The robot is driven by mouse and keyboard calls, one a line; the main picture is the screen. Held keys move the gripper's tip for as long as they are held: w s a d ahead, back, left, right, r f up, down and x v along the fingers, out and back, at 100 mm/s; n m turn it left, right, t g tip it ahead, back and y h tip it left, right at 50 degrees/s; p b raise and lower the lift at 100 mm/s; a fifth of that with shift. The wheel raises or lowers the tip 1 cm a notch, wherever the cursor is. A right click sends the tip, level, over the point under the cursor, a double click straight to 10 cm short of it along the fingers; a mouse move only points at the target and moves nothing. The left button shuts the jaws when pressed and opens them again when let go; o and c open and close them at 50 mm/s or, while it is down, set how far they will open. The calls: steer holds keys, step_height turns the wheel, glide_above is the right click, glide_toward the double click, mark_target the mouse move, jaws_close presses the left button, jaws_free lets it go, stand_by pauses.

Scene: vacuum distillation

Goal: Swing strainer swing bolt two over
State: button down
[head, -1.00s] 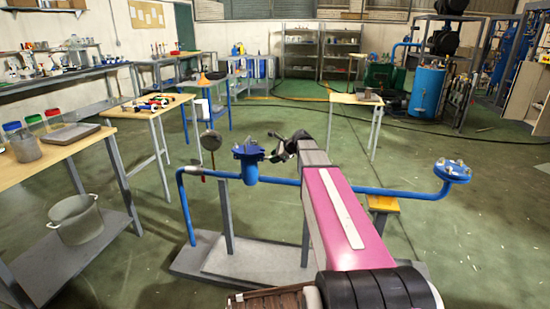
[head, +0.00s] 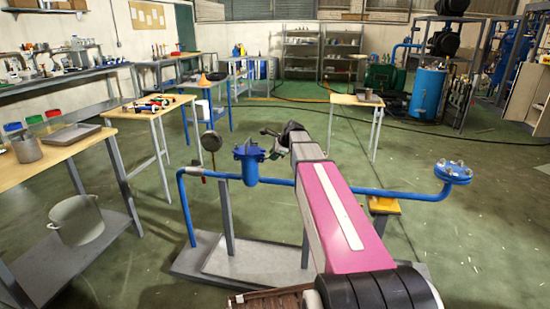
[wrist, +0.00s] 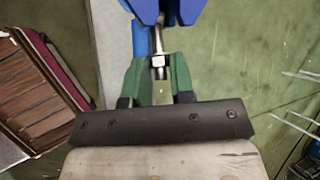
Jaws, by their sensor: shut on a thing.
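The blue strainer (head: 249,166) stands on the blue pipe in the head view, with its flanged top beside my gripper (head: 268,142). In the wrist view the blue flange edge of the strainer (wrist: 166,9) is at the top. A metallic swing bolt (wrist: 158,44) with a nut hangs out from the flange toward me. My gripper (wrist: 158,74) has green fingers shut on the swing bolt's nut end, one finger on each side. The other swing bolts are too small or hidden to tell apart.
The blue pipe (head: 330,187) runs across a grey base plate (head: 255,262) and ends at a bolted flange (head: 453,172) on the right. A dial gauge (head: 211,142) stands left of the strainer. Wooden tables (head: 62,142) stand further left. Open floor lies beyond the pipe.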

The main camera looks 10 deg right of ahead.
steer(key=shift+w+a+r+n+g+h, duration=0.2)
steer(key=shift+a+r+g+h, duration=0.3)
steer(key=shift+h, duration=0.5)
steer(key=shift+w+a+r+n+g+h, duration=0.15)
steer(key=shift+a+r+g+h, duration=0.25)
steer(key=shift+h, duration=0.6)
steer(key=shift+r, duration=0.1)
steer(key=c, duration=1.2)
jaws_free()
steer(key=shift+r, duration=0.1)
steer(key=v, duration=1)
steer(key=shift+s+r, duration=0.1)
steer(key=shift+r, duration=0.15)
